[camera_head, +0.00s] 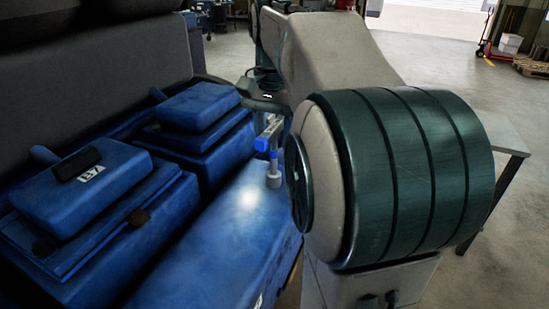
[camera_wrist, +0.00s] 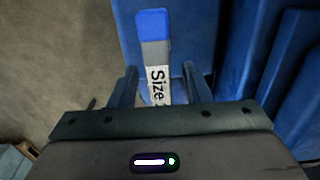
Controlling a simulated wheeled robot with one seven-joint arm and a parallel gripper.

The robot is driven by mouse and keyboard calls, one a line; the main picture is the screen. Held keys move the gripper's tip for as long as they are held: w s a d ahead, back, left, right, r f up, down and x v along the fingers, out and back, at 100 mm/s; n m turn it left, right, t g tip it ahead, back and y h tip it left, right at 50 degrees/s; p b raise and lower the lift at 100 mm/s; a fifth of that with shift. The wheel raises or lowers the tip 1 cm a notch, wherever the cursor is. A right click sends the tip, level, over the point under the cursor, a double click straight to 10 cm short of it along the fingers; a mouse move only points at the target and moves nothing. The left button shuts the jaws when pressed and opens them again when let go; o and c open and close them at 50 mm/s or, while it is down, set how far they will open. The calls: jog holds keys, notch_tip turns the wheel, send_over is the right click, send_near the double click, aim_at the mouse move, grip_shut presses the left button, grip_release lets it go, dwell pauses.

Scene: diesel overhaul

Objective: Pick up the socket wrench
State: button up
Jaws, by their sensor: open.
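The socket wrench (camera_head: 262,143) shows in the head view with a blue part and a grey socket end standing on the blue engine surface, just left of my arm. In the wrist view the wrench (camera_wrist: 155,50) has a blue end, a grey section and a white label reading "Size". My gripper (camera_wrist: 159,70) is open, with one finger on each side of the labelled part. The wrench lies between the fingers, with gaps visible at both sides. In the head view my arm hides most of the gripper and part of the wrench.
Two raised blue engine covers (camera_head: 85,185) and (camera_head: 200,108) stand left of the wrench; the nearer bears a dark object (camera_head: 76,165). The blue ledge (camera_head: 215,245) in front of the wrench is clear. A grey table (camera_head: 505,135) stands at right, behind my arm.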

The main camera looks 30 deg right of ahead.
jog(key=shift+f, duration=0.9)
grip_shut()
jog(key=shift+w+r, duration=0.1)
jog(key=shift+r, duration=0.4)
jog(key=r, duration=0.3)
jog(key=shift+d+r, duration=0.2)
jog(key=shift+r, duration=0.05)
jog(key=s+d+r, duration=0.6)
jog(key=s+d, duration=0.1)
jog(key=d, duration=0.2)
jog(key=shift+r+b, duration=0.3)
jog(key=shift+b, duration=0.1)
